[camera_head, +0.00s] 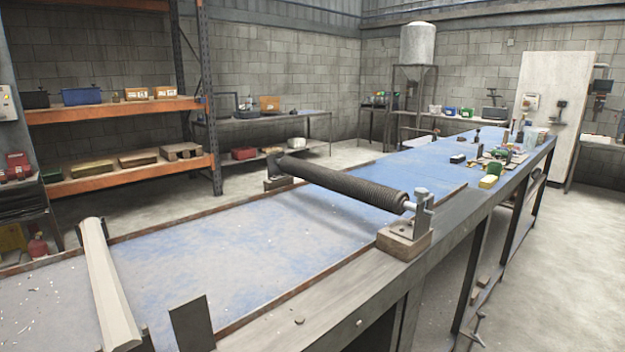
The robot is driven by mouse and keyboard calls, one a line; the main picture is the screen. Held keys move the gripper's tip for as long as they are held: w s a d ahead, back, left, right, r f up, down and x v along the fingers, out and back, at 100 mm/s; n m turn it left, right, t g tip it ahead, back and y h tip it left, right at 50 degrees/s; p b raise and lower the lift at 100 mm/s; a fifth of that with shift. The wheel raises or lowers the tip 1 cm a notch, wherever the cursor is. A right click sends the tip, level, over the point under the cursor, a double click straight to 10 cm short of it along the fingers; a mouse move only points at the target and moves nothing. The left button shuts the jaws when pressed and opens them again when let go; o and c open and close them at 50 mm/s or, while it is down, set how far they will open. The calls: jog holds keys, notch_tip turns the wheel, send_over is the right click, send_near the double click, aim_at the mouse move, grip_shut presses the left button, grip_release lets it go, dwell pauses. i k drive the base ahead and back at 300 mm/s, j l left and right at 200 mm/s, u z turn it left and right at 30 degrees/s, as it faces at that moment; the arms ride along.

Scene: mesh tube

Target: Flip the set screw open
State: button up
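A dark ribbed roller (340,184) spans the blue-topped bench (240,240) from back left to front right. Its near end meets an upright metal bracket (424,218) on a brownish block (404,241) at the bench's front edge. A light grey metal fitting (424,194), which looks like the set screw, sits at the top of this bracket and sticks up a little. It is too small to tell its exact position. The roller's far end rests at another dark block (277,182). My gripper is not in view, and nothing touches the fitting.
A pale bar (108,285) crosses the bench at the near left, with a dark upright plate (191,325) beside it. Orange shelving (120,175) stands behind.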

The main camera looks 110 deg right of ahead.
aim_at(422, 194)
jog(key=k+l+z, duration=0.35)
jog(key=k, duration=0.25)
jog(key=k+l+z, duration=0.35)
jog(key=k+l, duration=0.15)
jog(key=k, duration=0.05)
